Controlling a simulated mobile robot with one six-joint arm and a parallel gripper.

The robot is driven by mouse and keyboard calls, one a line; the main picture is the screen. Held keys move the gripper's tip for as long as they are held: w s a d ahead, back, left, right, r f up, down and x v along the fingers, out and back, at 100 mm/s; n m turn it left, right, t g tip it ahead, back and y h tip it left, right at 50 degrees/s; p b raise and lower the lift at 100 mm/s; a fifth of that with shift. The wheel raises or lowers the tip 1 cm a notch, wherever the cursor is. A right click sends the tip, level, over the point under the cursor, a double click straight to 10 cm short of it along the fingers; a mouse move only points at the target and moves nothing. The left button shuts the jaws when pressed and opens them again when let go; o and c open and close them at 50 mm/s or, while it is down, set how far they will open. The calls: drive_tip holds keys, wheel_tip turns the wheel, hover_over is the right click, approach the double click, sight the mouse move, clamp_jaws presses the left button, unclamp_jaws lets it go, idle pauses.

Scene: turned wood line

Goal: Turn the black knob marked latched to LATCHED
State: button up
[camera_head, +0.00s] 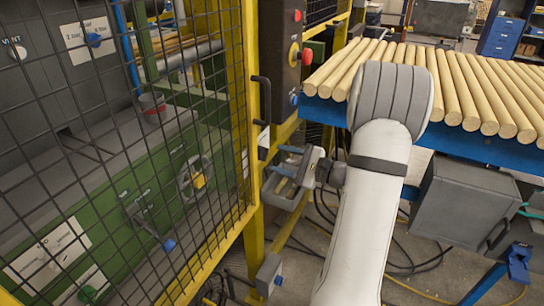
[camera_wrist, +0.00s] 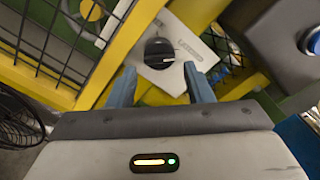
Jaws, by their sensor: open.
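The black knob (camera_wrist: 158,50) sits on a white plate (camera_wrist: 176,72) fixed by the yellow frame in the wrist view. The word LATCHED is printed on the plate to the upper right of the knob. My gripper (camera_wrist: 159,70) is open, with one blue finger at each side below the knob. The fingers look apart from the knob. In the head view my gripper (camera_head: 279,164) is by the yellow post, and the knob cannot be made out there.
Black mesh (camera_head: 90,150) in a yellow frame (camera_head: 251,120) stands on the left, with green machinery behind it. A dark control box (camera_head: 280,45) with buttons hangs above my gripper. A blue conveyor (camera_head: 440,140) bearing several wooden rods is at the right.

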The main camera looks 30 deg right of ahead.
drive_tip(key=v, duration=0.3)
idle(0.5)
drive_tip(key=s+a+r+n+g+p, duration=0.1)
drive_tip(key=a+g, duration=0.1)
drive_tip(key=a, duration=0.1)
drive_tip(key=s+a+r+n+g+y+p, duration=0.1)
drive_tip(key=a+r+n+g, duration=0.1)
drive_tip(key=a, duration=0.2)
drive_tip(key=s+a+r+n+g+y+p, duration=0.1)
drive_tip(key=a+r+g, duration=0.1)
drive_tip(key=a, duration=0.1)
drive_tip(key=shift+s+a+n+g+p, duration=0.25)
drive_tip(key=shift+a+n+g+p, duration=0.05)
drive_tip(key=shift+a+n, duration=0.1)
drive_tip(key=s+a+r+n+g+h+p, duration=0.2)
drive_tip(key=s+a+n+g, duration=0.35)
drive_tip(key=s+a, duration=0.2)
drive_tip(key=s+a+r+n+h+p, duration=0.1)
drive_tip(key=s+r+n+h+p, duration=0.4)
drive_tip(key=s+n+h, duration=0.3)
drive_tip(key=n+h, duration=0.1)
drive_tip(key=h, duration=0.2)
drive_tip(key=shift+s+r, duration=0.25)
drive_tip(key=shift+s, duration=0.15)
drive_tip(key=shift+a+t, duration=0.1)
drive_tip(key=shift+t, duration=0.15)
